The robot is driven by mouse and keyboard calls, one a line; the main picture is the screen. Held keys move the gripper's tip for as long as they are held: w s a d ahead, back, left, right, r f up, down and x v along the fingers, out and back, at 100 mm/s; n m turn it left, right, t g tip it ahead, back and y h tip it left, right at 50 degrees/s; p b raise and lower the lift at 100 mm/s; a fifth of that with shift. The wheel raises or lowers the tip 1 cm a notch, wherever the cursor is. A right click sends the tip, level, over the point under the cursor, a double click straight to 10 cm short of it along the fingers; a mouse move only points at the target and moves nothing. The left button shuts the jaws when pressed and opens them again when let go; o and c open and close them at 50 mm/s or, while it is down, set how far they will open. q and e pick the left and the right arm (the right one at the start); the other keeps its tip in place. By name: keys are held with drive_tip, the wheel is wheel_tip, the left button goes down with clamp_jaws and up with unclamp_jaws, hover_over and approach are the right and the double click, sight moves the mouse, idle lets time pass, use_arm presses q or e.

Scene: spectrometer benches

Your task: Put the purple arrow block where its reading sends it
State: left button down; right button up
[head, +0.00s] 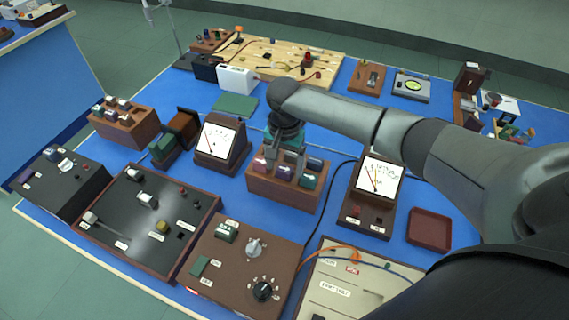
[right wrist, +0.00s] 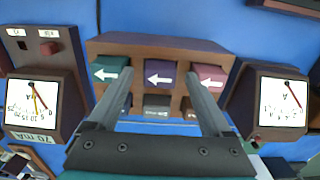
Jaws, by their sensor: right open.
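The purple arrow block (right wrist: 160,75) sits in the middle of a row in a wooden rack (right wrist: 110,45), its white arrow pointing left in the right wrist view. A green arrow block (right wrist: 108,73) and a pink one (right wrist: 210,76) flank it. In the head view the purple block (head: 284,172) is in the front row of the rack (head: 285,196). My right gripper (right wrist: 160,84) is open, its fingers coming down over the rack on either side of the purple block's column. I cannot tell whether they touch it. My left gripper is out of view.
Two needle meters (head: 217,139) (head: 378,178) stand either side of the rack. A black panel (head: 140,240) and a brown panel with knobs (head: 230,275) lie in front. An empty brown tray (head: 430,228) is at right; another block rack (head: 125,130) is at left.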

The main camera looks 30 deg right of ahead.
wheel_tip(320, 180, up, 15)
drive_tip(key=p, duration=0.2)
idle(0.5)
idle(0.4)
